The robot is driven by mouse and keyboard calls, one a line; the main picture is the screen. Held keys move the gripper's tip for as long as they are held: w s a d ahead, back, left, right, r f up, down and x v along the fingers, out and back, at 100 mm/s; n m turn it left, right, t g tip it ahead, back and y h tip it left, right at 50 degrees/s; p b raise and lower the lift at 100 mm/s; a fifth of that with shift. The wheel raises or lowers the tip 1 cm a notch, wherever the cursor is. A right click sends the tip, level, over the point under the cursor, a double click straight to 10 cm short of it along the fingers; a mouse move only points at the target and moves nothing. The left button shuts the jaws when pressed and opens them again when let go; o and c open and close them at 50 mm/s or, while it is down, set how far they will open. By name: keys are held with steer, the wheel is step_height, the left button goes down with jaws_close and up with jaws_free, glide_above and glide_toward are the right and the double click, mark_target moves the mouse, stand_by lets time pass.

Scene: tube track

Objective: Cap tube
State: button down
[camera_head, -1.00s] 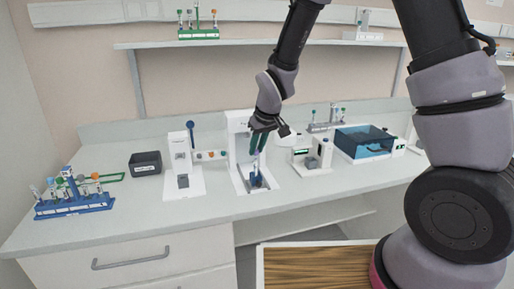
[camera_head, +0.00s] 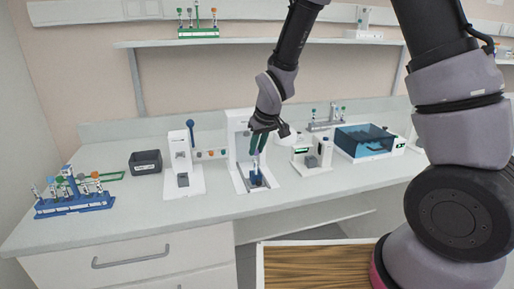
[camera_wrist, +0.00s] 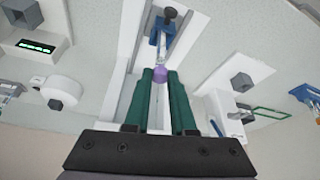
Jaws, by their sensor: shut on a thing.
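In the wrist view my gripper (camera_wrist: 160,74) is shut on a small purple cap (camera_wrist: 161,75), held between the green fingertips. A clear tube (camera_wrist: 161,45) stands in a blue holder (camera_wrist: 156,29) just beyond the cap, in line with it. I cannot tell whether the cap touches the tube's mouth. In the head view my gripper (camera_head: 259,143) points down inside the white station (camera_head: 235,150), above the blue holder (camera_head: 257,181). The cap is too small to make out there.
A blue tube rack (camera_head: 75,203) stands at the left, near a dark box (camera_head: 145,162). White devices stand close on both sides of the station, one at the left (camera_head: 183,180) and one at the right (camera_head: 312,158). A blue-lidded machine (camera_head: 365,141) is farther right.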

steer(key=shift+f, duration=0.35)
stand_by(0.7)
steer(key=c, duration=0.7)
jaws_free()
steer(key=v, duration=1)
steer(key=shift+s+r, duration=0.1)
steer(key=shift+r, duration=0.3)
steer(key=shift+d, duration=0.15)
